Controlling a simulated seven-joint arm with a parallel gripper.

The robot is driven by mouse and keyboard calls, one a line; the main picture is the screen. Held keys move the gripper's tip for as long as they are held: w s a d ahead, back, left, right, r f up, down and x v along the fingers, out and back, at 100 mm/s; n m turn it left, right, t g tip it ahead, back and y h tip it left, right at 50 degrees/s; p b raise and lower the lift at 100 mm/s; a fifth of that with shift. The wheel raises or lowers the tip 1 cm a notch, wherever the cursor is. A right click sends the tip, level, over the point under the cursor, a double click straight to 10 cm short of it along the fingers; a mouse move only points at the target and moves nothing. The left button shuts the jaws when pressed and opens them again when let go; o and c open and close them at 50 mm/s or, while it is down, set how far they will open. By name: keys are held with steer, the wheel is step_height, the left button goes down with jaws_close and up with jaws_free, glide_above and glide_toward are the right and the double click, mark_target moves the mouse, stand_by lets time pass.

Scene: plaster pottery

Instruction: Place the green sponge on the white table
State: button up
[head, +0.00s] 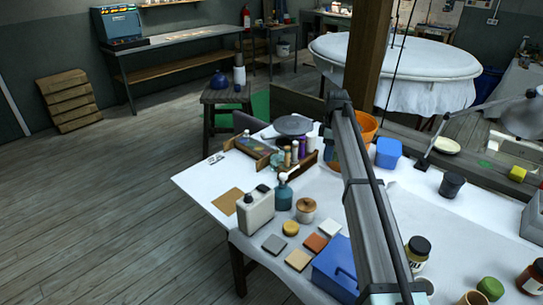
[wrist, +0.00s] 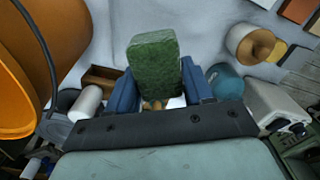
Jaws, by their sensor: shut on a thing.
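My gripper (wrist: 157,84) has its two blue fingers on either side of the green sponge (wrist: 153,60), shut on it. The sponge is a dark green block that sticks out beyond the fingertips in the wrist view. The white table (head: 405,208) is covered in a white cloth in the head view, and its white top (wrist: 205,22) shows past the sponge in the wrist view. The sponge appears to be held above the tabletop, but the gap is hard to judge. In the head view my arm hides most of the gripper and the sponge.
An orange bucket (head: 366,127) and blue tub (head: 388,152) stand behind. Cloth right of my arm is clearer.

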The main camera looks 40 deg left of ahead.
steer(key=s+a+n, duration=0.2)
steer(key=s+a, duration=0.6)
steer(key=a, duration=0.5)
steer(key=n, duration=0.2)
glide_above(247, 188)
step_height(247, 188, down, 6)
steer(key=shift+a+f, duration=0.1)
steer(key=shift+f, duration=5.35)
steer(key=shift+f, duration=0.15)
steer(key=o, duration=1)
step_height(247, 188, up, 12)
steer(key=shift+r, duration=0.2)
